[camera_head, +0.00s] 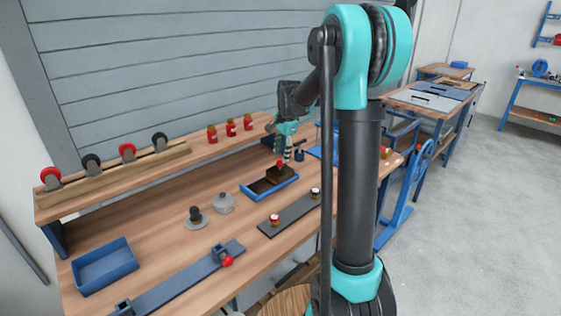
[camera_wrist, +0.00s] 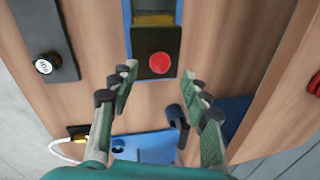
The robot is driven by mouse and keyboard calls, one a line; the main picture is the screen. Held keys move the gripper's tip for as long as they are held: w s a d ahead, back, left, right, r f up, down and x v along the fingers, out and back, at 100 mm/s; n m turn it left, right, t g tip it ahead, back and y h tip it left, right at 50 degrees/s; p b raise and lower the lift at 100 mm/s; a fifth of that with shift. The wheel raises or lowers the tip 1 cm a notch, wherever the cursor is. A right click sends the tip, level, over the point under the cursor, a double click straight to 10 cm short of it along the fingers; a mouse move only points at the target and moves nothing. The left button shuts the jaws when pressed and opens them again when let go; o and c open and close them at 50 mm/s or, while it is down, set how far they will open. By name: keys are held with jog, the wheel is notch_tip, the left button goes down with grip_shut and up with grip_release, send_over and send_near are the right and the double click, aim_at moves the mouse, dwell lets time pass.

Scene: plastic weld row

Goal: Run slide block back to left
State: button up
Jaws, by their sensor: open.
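A dark slide block (camera_head: 283,174) with a red knob on top sits at the right end of a blue-sided trough (camera_head: 256,196) on the bench. The trough's left part is bare. In the wrist view the block (camera_wrist: 143,70) shows at the near end of the blue trough (camera_wrist: 126,20), its round red knob facing me. My gripper (camera_head: 287,154) is just above the block. Its fingers (camera_wrist: 160,77) are spread and empty, one on each side of the knob's line in the wrist view. I see no contact with the knob.
A dark bar (camera_head: 290,215) with two knobs lies in front of the trough. A blue rail with a red knob (camera_head: 227,261) lies nearer. A lidded grey pot (camera_head: 223,204) stands left of the trough. Red jars (camera_head: 231,128) stand on the back shelf.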

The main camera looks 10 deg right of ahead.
aim_at(280, 167)
jog(key=shift+w+a+f, duration=0.1)
jog(key=shift+w+f, duration=0.1)
jog(key=shift+f, duration=0.95)
jog(key=shift+w+a+f, duration=0.1)
jog(key=shift+w+f, duration=0.1)
jog(key=shift+f, duration=0.95)
grip_shut()
